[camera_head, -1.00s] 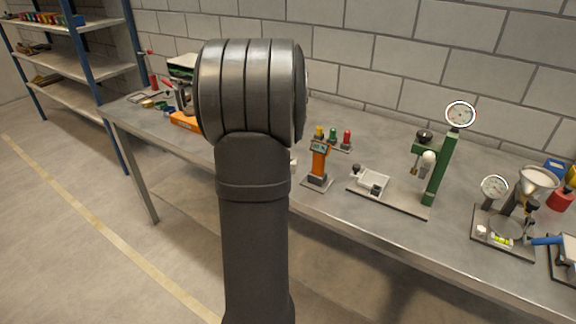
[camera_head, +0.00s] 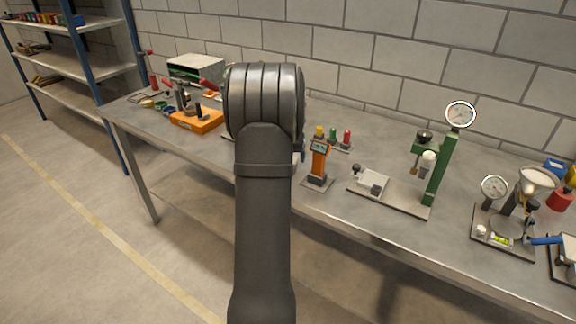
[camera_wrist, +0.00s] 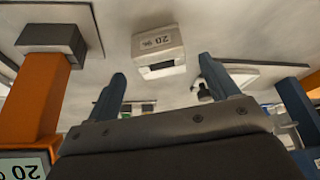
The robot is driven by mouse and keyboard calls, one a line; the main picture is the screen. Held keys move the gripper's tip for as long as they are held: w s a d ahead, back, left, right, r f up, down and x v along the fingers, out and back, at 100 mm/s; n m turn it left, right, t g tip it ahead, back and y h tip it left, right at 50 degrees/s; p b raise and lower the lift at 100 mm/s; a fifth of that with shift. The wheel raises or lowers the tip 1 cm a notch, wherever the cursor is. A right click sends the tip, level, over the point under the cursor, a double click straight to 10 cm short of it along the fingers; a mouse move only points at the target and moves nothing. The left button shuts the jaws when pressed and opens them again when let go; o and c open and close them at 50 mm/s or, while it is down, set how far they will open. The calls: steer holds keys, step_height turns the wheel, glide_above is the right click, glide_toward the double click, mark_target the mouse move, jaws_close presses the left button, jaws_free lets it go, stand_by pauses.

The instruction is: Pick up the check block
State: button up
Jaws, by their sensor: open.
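A white block marked "20 %" (camera_wrist: 157,50), which I take to be the check block, lies on the grey bench top in the wrist view. It has a dark slot on its near side. My gripper (camera_wrist: 163,82) has its two blue fingers spread wide and empty, reaching toward the block. The block lies just beyond the fingertips, roughly centred between them and apart from them. In the head view my own arm hides the gripper, and I cannot make out the block there.
An orange post with a display (camera_head: 319,163) stands close by on a dark foot; its orange column (camera_wrist: 32,105) fills the wrist view's left. Red, green and yellow knobs (camera_head: 333,136) stand behind. A green press (camera_head: 438,165) stands right, an orange device (camera_head: 196,121) left.

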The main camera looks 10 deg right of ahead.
steer(key=x, duration=0.4)
steer(key=shift+w, duration=0.1)
steer(key=shift+c, duration=0.4)
steer(key=c, duration=1.2)
